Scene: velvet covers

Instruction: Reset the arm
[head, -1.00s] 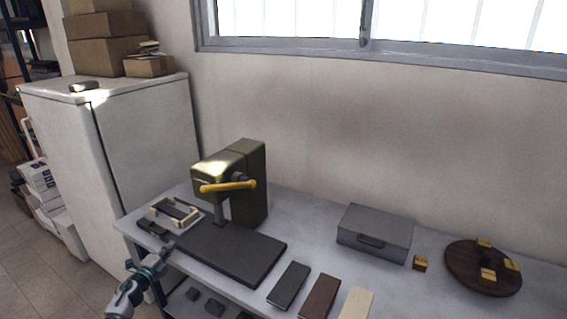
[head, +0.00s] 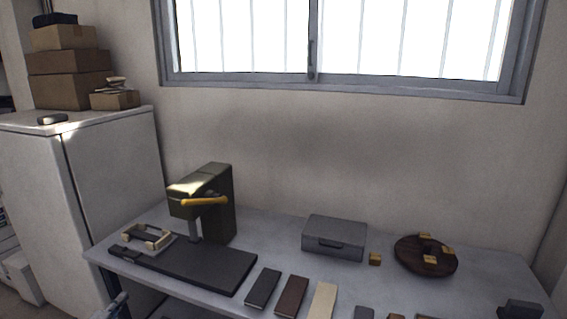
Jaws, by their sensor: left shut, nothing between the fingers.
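My right gripper is not seen.
A grey table (head: 285,229) carries a dark green press (head: 222,205) with a yellow handle, a black base plate (head: 205,268), a pale frame (head: 148,238), a grey case (head: 335,237) and a round wooden board (head: 425,262). Covers, including a brown one (head: 292,296), lie along the front. A white cabinet (head: 110,170) stands left.

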